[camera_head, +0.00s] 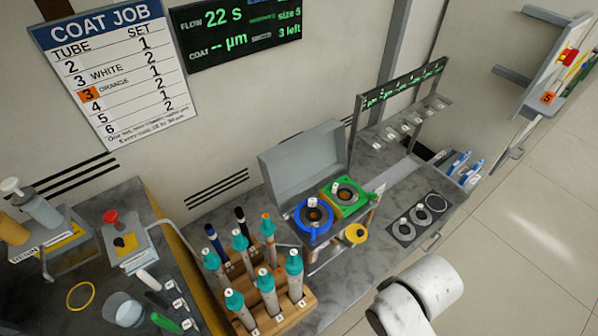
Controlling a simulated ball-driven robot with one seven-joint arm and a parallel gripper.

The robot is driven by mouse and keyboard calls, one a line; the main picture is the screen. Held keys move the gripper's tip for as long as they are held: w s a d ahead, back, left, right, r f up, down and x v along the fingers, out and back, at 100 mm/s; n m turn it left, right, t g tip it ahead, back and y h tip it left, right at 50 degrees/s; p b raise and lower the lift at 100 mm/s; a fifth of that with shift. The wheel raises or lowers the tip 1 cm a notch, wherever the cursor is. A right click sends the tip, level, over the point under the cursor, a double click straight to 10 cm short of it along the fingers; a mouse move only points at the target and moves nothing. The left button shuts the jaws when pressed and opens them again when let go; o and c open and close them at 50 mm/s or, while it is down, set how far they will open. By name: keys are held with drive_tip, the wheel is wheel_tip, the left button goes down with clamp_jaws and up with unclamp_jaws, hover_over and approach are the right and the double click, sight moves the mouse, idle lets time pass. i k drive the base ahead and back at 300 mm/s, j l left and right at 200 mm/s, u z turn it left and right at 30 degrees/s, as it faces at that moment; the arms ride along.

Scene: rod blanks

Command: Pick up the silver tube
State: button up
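Several silver-grey tubes with teal caps and small number labels stand upright in a wooden rack (252,322) on the bench. One silver tube (268,296) is at the front middle, another (235,308) at the front left and another (294,280) at the right. More teal-capped ones stand behind them. I cannot tell which single one is meant. A white rounded part of my arm shows at the bottom right, apart from the rack. My gripper is not in view.
An open grey-lidded box stands behind a blue ring holder (314,222) and a green holder (352,207). A beaker (122,310) and a red-knobbed device (110,217) are on the left bench. A grey stand (398,112) rises at the back. Open floor lies at right.

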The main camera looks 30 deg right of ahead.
sight(234, 301)
drive_tip(key=k+j+u, duration=0.15)
drive_tip(key=k+j, duration=0.5)
drive_tip(key=k, duration=0.15)
